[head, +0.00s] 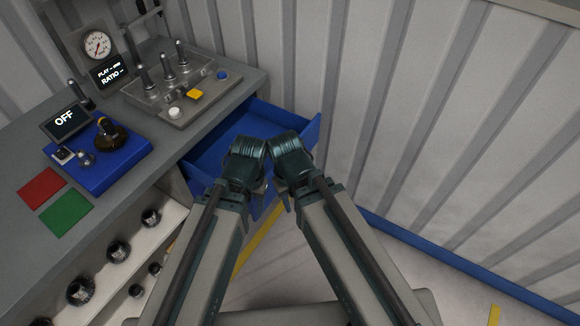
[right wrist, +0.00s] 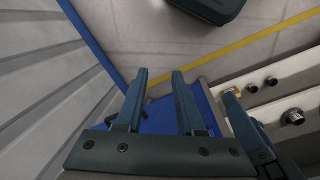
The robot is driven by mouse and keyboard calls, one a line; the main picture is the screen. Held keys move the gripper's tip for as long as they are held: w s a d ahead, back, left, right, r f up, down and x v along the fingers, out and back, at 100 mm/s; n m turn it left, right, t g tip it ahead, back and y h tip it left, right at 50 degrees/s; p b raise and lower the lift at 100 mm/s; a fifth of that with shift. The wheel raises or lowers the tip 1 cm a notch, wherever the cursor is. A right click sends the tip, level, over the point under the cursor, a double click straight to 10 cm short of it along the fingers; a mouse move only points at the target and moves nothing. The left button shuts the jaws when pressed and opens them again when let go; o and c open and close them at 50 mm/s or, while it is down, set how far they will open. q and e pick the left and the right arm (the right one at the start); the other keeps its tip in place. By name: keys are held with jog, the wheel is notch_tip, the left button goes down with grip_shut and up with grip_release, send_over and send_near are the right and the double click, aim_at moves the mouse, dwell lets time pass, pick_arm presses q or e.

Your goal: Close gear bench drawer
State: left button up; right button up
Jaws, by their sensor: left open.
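The gear bench drawer (head: 287,118) is blue and stands pulled out from the right end of the grey bench (head: 245,82) in the head view. Its inside shows and looks empty. My left gripper (head: 259,190) is open at the drawer's near side, its fingers mostly hidden by its wrist. My right gripper is beside it, its fingers largely hidden in the head view. In the right wrist view my right gripper (right wrist: 159,75) has its fingers apart with nothing between them. Blue of the drawer (right wrist: 160,115) shows behind them. I cannot tell whether either gripper touches it.
A ribbed wall (head: 420,100) stands close on the right. The bench top carries a blue control unit (head: 95,175), a lever panel (head: 180,90) and red and green pads. Shelves with dark gears (head: 118,251) are below. A dark case (right wrist: 208,8) lies on the floor.

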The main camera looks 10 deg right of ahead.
jog(key=w, duration=0.1)
jog(key=w+d+f+m+b, duration=0.1)
jog(key=w, duration=0.1)
jog(key=w+f+m+t+y+b, duration=0.1)
jog(key=w, duration=0.1)
jog(key=shift+d+f, duration=0.2)
jog(key=shift+d, duration=0.1)
jog(key=c, duration=0.5)
jog(key=w+d+m+t+b, duration=0.1)
jog(key=w, duration=0.1)
jog(key=w+d+f+m+t+y, duration=0.1)
jog(key=w+d, duration=0.1)
jog(key=w, duration=0.1)
jog(key=w+d+m+b, duration=0.1)
jog(key=w, duration=0.1)
jog(key=shift+w+d+f+m+t+y+b, duration=0.15)
jog(key=shift+w+f+m+t+y+b, duration=0.15)
jog(key=shift+w+t+b, duration=0.1)
grip_shut()
jog(key=m+t+b, duration=0.4)
jog(key=b, duration=0.6)
send_near(307, 148)
jog(key=d+x, duration=0.1)
jog(key=x, duration=0.4)
jog(key=shift+w+a+f+m, duration=0.1)
jog(key=shift+a+m, duration=0.2)
jog(key=shift+a, duration=0.1)
